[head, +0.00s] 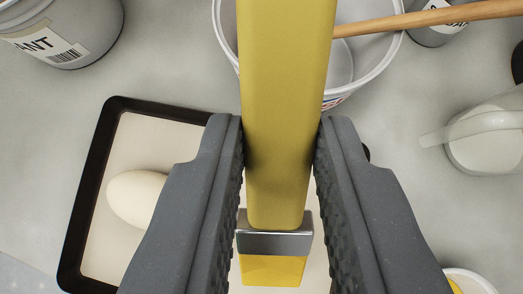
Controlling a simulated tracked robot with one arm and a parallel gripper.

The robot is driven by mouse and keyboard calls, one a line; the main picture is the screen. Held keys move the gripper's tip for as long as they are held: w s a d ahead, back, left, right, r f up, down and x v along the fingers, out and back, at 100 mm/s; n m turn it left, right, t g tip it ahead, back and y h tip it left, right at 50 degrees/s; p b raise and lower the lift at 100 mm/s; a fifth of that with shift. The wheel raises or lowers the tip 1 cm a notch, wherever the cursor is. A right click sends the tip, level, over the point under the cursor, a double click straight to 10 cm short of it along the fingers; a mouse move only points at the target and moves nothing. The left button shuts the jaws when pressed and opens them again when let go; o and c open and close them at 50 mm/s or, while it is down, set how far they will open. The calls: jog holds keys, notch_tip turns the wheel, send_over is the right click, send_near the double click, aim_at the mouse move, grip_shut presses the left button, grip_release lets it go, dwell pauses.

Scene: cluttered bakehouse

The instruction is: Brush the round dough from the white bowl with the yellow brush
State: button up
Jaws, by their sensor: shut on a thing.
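My gripper (280,160) is shut on the yellow brush (287,90), with one dark finger on each side of its handle. The brush has a metal band and yellow bristles at its lower end, over the tray. A pale, smooth, rounded piece of dough (136,197) lies on the left of a dark-rimmed tray (89,180) with a cream lining. My left finger covers part of the dough. A white bowl (474,275) with something yellow inside is cut off at the bottom right corner. My gripper and brush hide much of the tray's middle and right.
A white tub (368,75) with a wooden-handled tool (430,18) across it stands at the top. A grey labelled tin (75,30) is at the top left. A pale jug (490,135) is at the right. Grey worktop is bare between the tin and tray.

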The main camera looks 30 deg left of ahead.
aim_at(298, 235)
jog(key=shift+f+b, duration=0.5)
jog(key=shift+f, duration=1.95)
jog(key=shift+f+b, duration=0.35)
jog(key=shift+f, duration=0.15)
dwell(0.4)
jog(key=shift+d, duration=0.15)
jog(key=shift+w+d+b, duration=0.15)
jog(key=shift+d+b, duration=0.2)
